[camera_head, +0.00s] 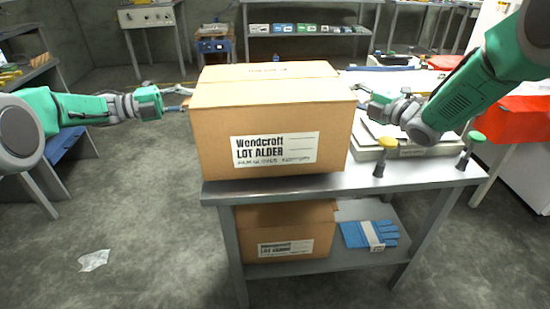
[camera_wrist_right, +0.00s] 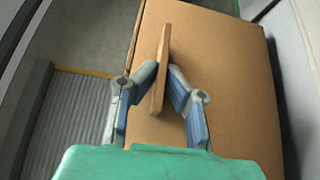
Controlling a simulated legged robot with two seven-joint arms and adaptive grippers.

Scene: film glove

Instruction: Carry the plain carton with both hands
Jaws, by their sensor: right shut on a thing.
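A large brown carton (camera_head: 265,105) with a white label reading "Wendcroft LOT ALDER" sits upright on the metal table (camera_head: 410,178). My left gripper (camera_head: 182,97) is at the carton's left side; its fingertips are too small to tell whether they hold anything. My right gripper (camera_head: 362,96) is at the carton's right side. In the right wrist view, my right gripper (camera_wrist_right: 160,85) is shut on a thin brown upright tab (camera_wrist_right: 160,70) of the carton, whose broad brown face (camera_wrist_right: 225,75) fills the middle.
A second labelled carton (camera_head: 285,228) and blue gloves (camera_head: 368,235) lie on the lower shelf. Right of the carton are stacked trays or papers (camera_head: 400,140), a yellow-topped post (camera_head: 383,155) and a green-topped post (camera_head: 470,150). Scrap paper (camera_head: 94,260) lies on the otherwise clear floor at left.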

